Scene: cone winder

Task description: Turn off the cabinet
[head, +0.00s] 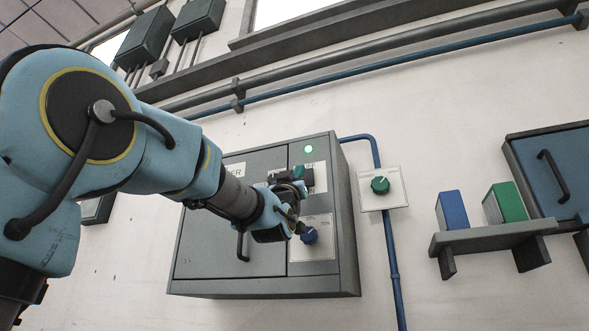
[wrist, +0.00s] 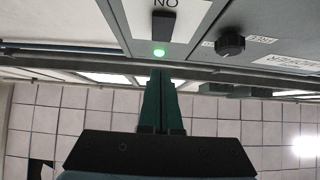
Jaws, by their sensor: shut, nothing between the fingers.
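The grey cabinet (head: 222,259) hangs on the wall, with a handled door at left and a narrow control panel at right. A green light (head: 308,149) is lit at the panel's top; it also shows in the wrist view (wrist: 159,52). Near the light in the wrist view is a dark switch (wrist: 163,27) beside an upside-down "ON" label. My gripper (head: 299,172) is in front of the panel, hiding part of it. In the wrist view my green fingers (wrist: 160,72) are together and empty, their tips near the light. I cannot tell whether they touch the panel.
A black knob (wrist: 230,42) is on the cabinet face, and a blue knob (head: 309,236) is low on the panel. Right of the cabinet are a green knob on a plate (head: 380,185), a blue pipe (head: 391,255) and a shelf (head: 492,236) with two boxes.

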